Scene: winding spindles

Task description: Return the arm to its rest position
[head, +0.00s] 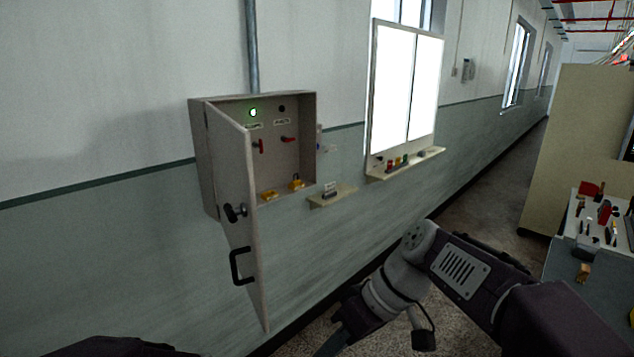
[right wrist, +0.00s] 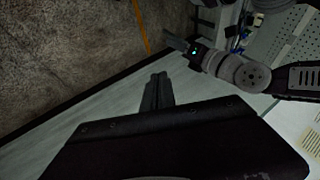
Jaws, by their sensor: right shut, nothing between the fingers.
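Another arm of mine, with a grey joint and a vented panel, shows at the upper right of the right wrist view.
A grey wall cabinet (head: 207,160) has its door (head: 240,220) swung open toward me, with a lit green lamp (head: 253,112) and red switches inside. A small shelf (head: 335,197) and a windowsill (head: 408,164) jut from the wall. A cluttered workbench (head: 600,283) stands at right.

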